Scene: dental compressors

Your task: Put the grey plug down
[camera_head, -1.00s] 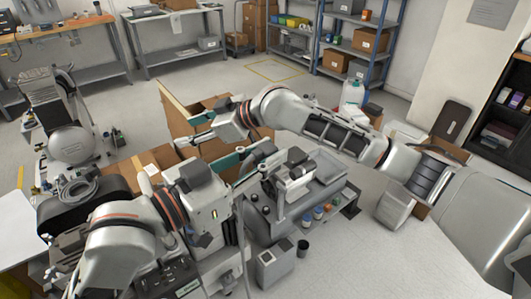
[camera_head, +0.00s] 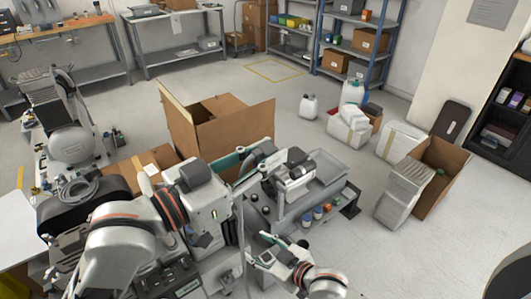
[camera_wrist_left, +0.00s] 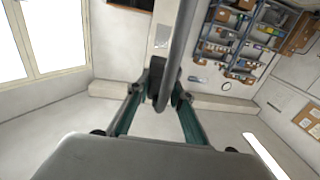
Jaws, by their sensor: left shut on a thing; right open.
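My left gripper (camera_head: 260,160) reaches in from the left over the middle of the cart-like unit. In the head view I cannot clearly make out the plug among the grey parts there. My right gripper (camera_head: 262,249) is low in the head view, beside the unit's front, open and apparently empty.
A grey tray (camera_head: 328,168) and small coloured bottles (camera_head: 318,213) are right of my left gripper. An open cardboard box (camera_head: 232,125) stands behind.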

